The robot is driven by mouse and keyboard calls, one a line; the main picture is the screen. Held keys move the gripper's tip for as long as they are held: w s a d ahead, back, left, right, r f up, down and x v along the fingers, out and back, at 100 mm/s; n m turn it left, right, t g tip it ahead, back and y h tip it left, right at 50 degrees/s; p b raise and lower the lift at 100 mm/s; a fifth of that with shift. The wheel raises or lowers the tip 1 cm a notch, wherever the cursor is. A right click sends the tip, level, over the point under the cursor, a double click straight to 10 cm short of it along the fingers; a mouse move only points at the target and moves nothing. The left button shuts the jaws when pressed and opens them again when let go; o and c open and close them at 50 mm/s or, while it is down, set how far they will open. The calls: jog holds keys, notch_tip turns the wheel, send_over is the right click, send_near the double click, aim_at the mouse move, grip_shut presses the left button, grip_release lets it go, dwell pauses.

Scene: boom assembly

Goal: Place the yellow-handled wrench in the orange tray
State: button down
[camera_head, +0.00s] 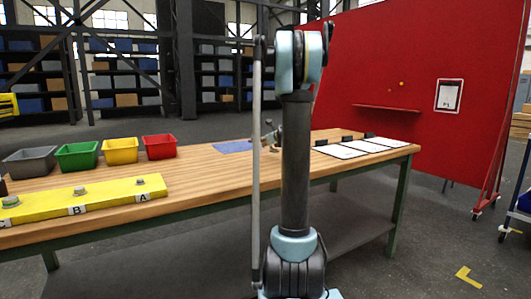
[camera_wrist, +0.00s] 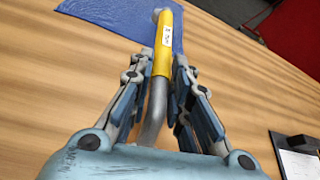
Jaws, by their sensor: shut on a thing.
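In the wrist view, my gripper (camera_wrist: 163,58) is shut on the yellow-handled wrench (camera_wrist: 162,40). The wrench has a yellow handle with a white label, a grey end at the top and a bent grey shaft running back between the fingers. It lies over the blue mat (camera_wrist: 100,12) in the picture; I cannot tell if it touches it. No clearly orange tray shows; a yellow to yellow-orange tray (camera_head: 121,151) stands on the wooden table between the green and red trays, and looks empty.
The wooden table (camera_head: 215,174) also carries a grey tray (camera_head: 28,163), a green tray (camera_head: 77,156), a red tray (camera_head: 159,147) and a yellow bar (camera_head: 108,198) with bolts. White sheets with black blocks lie at the right end. The table middle is clear.

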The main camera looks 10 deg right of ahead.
aim_at(266, 156)
jog(key=shift+f, duration=2)
jog(key=c, duration=1.5)
grip_release()
jog(key=shift+f, duration=0.1)
